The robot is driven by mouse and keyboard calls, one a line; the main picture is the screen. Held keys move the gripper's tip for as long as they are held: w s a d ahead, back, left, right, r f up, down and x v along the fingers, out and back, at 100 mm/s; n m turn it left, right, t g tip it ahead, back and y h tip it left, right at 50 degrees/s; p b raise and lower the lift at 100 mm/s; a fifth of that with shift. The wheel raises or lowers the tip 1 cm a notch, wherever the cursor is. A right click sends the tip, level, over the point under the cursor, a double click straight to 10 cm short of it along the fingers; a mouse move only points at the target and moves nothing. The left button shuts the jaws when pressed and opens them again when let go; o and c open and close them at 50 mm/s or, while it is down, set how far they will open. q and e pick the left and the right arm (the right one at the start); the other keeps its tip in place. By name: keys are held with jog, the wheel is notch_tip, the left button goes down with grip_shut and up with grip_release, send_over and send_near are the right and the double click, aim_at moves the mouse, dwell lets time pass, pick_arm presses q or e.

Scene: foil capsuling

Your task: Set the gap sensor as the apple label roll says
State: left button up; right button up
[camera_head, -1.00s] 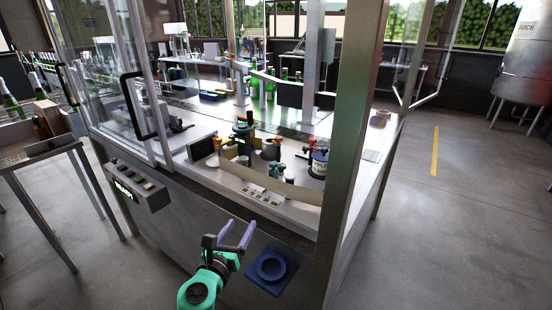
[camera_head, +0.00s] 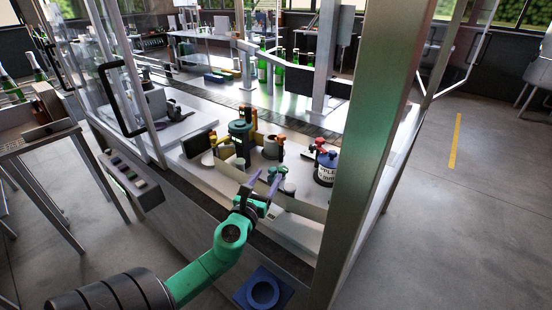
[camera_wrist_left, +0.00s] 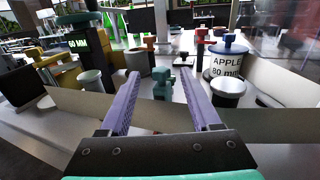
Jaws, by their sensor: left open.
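The apple label roll (camera_head: 327,168) is a white cylinder with a blue top, on the machine deck at the right. In the left wrist view the roll (camera_wrist_left: 225,63) reads "APPLE 80 mm". A lit display (camera_wrist_left: 78,43) on a dark and yellow unit reads "60 MM" at the left of that view. A small teal block-shaped part (camera_wrist_left: 163,83) stands beyond and between the fingertips; I cannot tell which part is the gap sensor. My left gripper (camera_head: 262,186) is open and empty at the deck's front edge, its purple fingers pointing inward. My right gripper is out of view.
A low beige panel (camera_head: 298,201) runs along the deck front. A thick metal post (camera_head: 369,140) stands right of the gripper, and a glass door (camera_head: 110,80) at the left. A silver round knob (camera_wrist_left: 228,88) is near the right finger. A blue holder (camera_head: 263,290) hangs below.

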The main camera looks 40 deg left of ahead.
pick_arm(q)
jog(key=x, duration=0.7)
jog(key=shift+f, duration=0.25)
jog(key=shift+w+a+r+p, duration=0.15)
jog(key=shift+w+p, duration=0.15)
jog(key=shift+w, duration=0.2)
jog(key=shift+c, duration=0.6)
grip_shut()
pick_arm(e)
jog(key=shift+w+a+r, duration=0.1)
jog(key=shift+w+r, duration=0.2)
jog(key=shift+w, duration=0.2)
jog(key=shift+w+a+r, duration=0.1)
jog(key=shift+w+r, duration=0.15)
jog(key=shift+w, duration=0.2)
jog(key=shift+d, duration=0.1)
